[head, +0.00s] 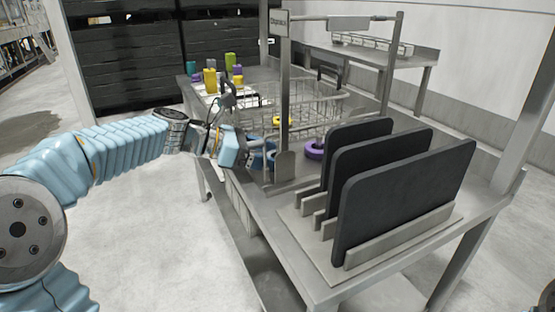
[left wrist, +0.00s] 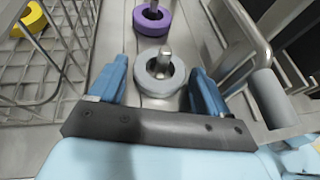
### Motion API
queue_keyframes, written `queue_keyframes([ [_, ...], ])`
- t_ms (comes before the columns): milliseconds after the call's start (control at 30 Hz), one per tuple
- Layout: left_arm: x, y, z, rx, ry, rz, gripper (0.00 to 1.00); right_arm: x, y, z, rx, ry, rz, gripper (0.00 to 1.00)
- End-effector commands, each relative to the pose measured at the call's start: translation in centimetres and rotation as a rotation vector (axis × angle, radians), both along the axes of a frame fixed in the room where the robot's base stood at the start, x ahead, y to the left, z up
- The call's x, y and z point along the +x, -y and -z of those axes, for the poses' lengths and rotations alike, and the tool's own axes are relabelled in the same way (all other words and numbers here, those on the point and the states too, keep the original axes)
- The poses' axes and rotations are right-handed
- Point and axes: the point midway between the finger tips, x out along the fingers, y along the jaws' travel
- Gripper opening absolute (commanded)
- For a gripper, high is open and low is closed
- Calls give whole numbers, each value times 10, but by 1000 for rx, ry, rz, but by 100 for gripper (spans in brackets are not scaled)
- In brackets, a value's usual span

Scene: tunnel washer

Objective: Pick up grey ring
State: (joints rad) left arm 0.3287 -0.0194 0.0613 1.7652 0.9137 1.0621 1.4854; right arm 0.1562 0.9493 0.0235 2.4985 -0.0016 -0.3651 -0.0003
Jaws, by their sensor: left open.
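The grey ring (left wrist: 160,73) lies flat on the metal table surface in the left wrist view. My left gripper (left wrist: 158,68) is open, with one blue finger on each side of the ring. The ring shows between the fingers and is not clamped. In the head view my left gripper (head: 264,155) is low over the table beside the wire basket. I cannot make out the grey ring there.
A purple ring (left wrist: 152,19) lies just beyond, also in the head view (head: 314,150). A wire basket (left wrist: 60,92) stands close to the left finger and holds a yellow ring (head: 282,120). Dark upright panels (head: 405,200) stand in a rack at the table's near end.

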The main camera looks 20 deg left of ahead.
Motion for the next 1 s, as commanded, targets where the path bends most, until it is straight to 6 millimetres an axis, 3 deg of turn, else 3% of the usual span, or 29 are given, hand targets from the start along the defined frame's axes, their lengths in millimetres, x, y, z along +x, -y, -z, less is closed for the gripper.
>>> queue_keyframes([
  [67,0,0,3,2,-4,2,75,0,0,0,0,0,0,89],
  [333,0,-1,4,3,-5,0,35,0,0,1,0,0,0,89],
  [667,0,-2,0,4,-5,-2,34,0,0,-1,0,0,0,89],
  [900,0,0,-33,3,-1,2,34,-1,-2,-9,3,-1,-4,89],
  [1000,13,8,-49,2,-2,3,34,-1,-3,-14,5,-2,-6,89],
])
